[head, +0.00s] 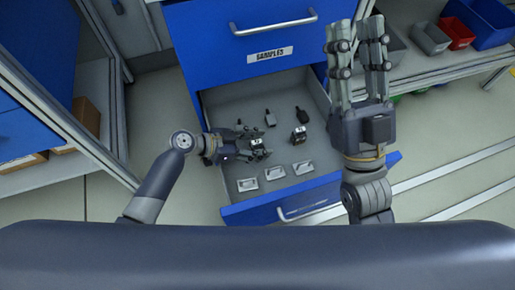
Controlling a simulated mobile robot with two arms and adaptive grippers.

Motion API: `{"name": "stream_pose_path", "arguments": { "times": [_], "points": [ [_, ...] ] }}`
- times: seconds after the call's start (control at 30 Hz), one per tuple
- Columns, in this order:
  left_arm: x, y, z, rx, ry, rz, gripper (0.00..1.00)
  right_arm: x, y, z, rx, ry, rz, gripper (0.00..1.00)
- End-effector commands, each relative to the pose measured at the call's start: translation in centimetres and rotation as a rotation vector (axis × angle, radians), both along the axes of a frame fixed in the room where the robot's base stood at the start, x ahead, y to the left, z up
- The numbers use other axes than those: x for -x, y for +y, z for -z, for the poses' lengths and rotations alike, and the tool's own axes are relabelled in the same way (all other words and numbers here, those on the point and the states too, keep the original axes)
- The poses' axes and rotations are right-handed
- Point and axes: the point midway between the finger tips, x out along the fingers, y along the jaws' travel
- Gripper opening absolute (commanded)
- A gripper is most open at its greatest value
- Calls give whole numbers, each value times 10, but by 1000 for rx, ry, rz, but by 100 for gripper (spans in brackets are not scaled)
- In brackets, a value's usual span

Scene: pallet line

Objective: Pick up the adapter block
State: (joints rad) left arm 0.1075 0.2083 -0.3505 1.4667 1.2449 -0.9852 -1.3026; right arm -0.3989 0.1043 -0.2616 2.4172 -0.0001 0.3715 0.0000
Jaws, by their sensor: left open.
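An open drawer (211,111) labelled SAMPLES on the cabinet front above holds several small parts. A dark block with a light face (299,136) stands right of centre; it may be the adapter block, but I cannot tell for certain. My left gripper (262,149) is open, low inside the drawer, left of that block and apart from it. Small dark and light shapes show at its fingers; I cannot tell whether a part is between them. My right gripper (357,30) is open and empty, raised to the right of the drawer, fingers pointing up the picture.
Two dark parts (270,118) (301,115) lie at the drawer's back. Three pale pieces (275,172) lie in its front. Above is a closed blue drawer (240,50). Grey, red (457,33) and blue bins (485,22) stand on a shelf upper right. A shelf rack stands left.

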Motion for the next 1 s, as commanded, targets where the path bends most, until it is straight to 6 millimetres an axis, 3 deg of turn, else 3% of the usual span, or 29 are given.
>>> {"name": "stream_pose_path", "arguments": {
  "times": [0.07,0.1,0.3,0.77,1.0],
  "points": [
    [0,0,0,0,0,0,48,0,0,0,0,1,0,30],
    [0,0,0,0,0,0,44,0,0,0,0,1,0,30],
    [0,0,0,-1,0,0,0,0,0,0,1,2,0,30],
    [0,1,-4,-1,-1,0,0,-3,0,1,4,15,1,30],
    [0,1,-21,-1,-3,1,0,-23,3,23,49,169,9,30]
  ]
}}
